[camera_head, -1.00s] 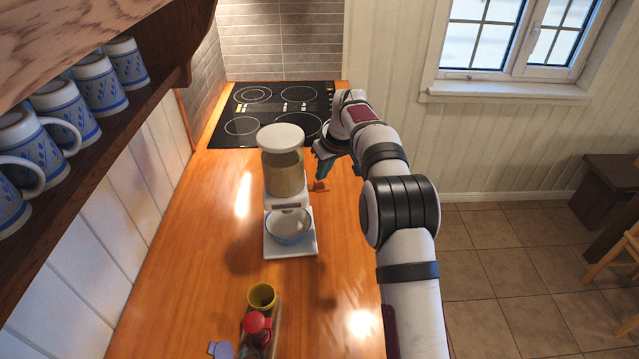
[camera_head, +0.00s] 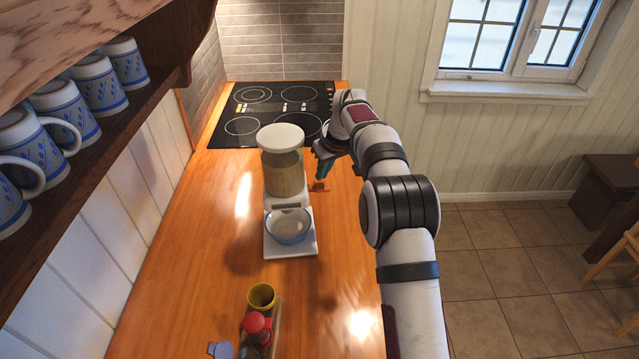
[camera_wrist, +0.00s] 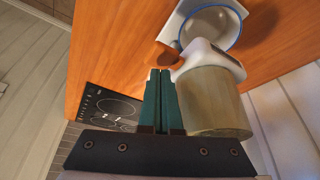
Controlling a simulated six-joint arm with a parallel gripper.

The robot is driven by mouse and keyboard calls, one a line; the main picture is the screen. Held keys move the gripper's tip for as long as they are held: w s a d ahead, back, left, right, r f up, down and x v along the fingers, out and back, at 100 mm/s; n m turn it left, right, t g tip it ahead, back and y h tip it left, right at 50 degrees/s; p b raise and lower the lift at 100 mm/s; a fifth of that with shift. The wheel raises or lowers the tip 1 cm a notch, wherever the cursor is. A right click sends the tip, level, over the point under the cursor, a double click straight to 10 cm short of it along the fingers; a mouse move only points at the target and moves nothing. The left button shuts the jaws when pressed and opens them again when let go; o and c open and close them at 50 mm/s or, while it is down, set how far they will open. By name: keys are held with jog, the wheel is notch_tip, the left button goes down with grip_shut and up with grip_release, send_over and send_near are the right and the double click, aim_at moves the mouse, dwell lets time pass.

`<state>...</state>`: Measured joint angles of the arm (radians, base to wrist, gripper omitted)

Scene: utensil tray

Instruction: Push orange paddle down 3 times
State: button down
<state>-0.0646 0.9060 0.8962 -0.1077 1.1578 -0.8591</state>
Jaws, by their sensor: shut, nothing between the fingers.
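The orange paddle (camera_head: 318,187) sticks out at the right side of a dispenser (camera_head: 284,172) with a white lid and a tan-filled clear container. In the wrist view the paddle (camera_wrist: 168,61) is a small brown-orange piece just beyond the fingertips. My gripper (camera_head: 320,178) is shut and empty, with teal fingers pointing down beside the dispenser. In the wrist view the fingertips (camera_wrist: 159,72) are together close to the paddle; I cannot tell whether they touch it. A bowl (camera_head: 288,226) with a blue rim sits on the dispenser's white base.
A black cooktop (camera_head: 250,110) lies behind the dispenser. A yellow cup (camera_head: 262,296) and a red-topped container (camera_head: 256,326) stand near the front. Blue-patterned mugs (camera_head: 98,84) line a shelf at left. The wooden counter (camera_head: 190,240) is clear left of the dispenser.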

aim_at(322, 184)
dwell(0.4)
jog(key=shift+f, duration=1.55)
jog(key=shift+r, duration=1.55)
jog(key=shift+f, duration=1.55)
jog(key=shift+r, duration=1.55)
